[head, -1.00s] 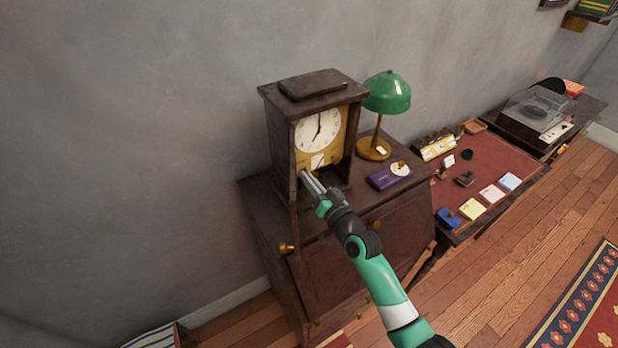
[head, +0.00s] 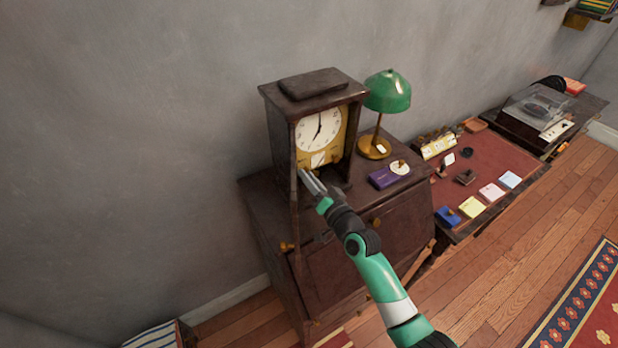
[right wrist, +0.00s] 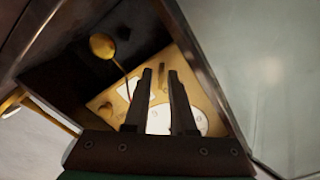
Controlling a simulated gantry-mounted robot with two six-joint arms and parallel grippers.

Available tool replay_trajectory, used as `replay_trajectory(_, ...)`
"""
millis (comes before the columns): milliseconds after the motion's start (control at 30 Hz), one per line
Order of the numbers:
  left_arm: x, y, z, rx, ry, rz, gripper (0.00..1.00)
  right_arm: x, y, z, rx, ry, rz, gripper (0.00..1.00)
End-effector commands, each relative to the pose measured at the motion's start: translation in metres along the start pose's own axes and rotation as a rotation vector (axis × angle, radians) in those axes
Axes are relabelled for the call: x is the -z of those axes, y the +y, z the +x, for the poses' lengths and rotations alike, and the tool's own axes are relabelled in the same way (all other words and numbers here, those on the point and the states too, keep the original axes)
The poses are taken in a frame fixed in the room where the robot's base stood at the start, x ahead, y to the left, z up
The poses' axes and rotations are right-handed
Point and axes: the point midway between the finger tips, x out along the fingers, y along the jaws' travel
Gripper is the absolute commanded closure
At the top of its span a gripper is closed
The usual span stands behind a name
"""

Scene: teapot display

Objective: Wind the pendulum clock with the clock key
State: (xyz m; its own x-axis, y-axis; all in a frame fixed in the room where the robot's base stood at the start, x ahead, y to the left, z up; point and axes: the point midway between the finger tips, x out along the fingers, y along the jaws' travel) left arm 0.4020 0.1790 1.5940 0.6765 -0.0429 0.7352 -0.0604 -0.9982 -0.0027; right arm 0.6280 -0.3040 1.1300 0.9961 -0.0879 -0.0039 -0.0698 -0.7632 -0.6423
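The pendulum clock (head: 306,158) stands on the desk against the wall, its dark wooden case open at the front. Its white dial (head: 319,128) sits on a brass plate, also seen in the right wrist view (right wrist: 105,98). A gold pendulum bob (right wrist: 102,46) hangs inside. My right gripper (head: 306,177) is at the clock's open front, below the dial. I cannot make out the clock key for certain. My left gripper is not in view.
A green lamp (head: 388,92) stands close right of the clock. A purple box (head: 383,178) and a white disc with a small brass piece (head: 399,168) lie by its base. A lower red-topped table (head: 488,160) stands further right.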

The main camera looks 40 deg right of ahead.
Motion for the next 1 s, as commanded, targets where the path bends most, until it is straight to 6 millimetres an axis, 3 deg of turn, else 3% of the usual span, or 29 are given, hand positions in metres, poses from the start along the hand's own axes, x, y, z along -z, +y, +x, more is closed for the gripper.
replay_trajectory(333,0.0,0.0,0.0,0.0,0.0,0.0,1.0,0.001,-0.001,-0.001,0.002,0.003,0.0,0.62)
replay_trajectory(467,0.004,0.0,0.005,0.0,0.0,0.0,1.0,0.002,-0.002,-0.01,0.001,0.002,-0.001,0.62)
replay_trajectory(800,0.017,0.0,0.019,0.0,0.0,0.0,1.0,0.002,-0.001,-0.086,0.0,0.002,-0.001,0.62)
replay_trajectory(1000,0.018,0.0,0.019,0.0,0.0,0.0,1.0,0.001,0.0,-0.113,0.001,0.002,0.0,0.62)
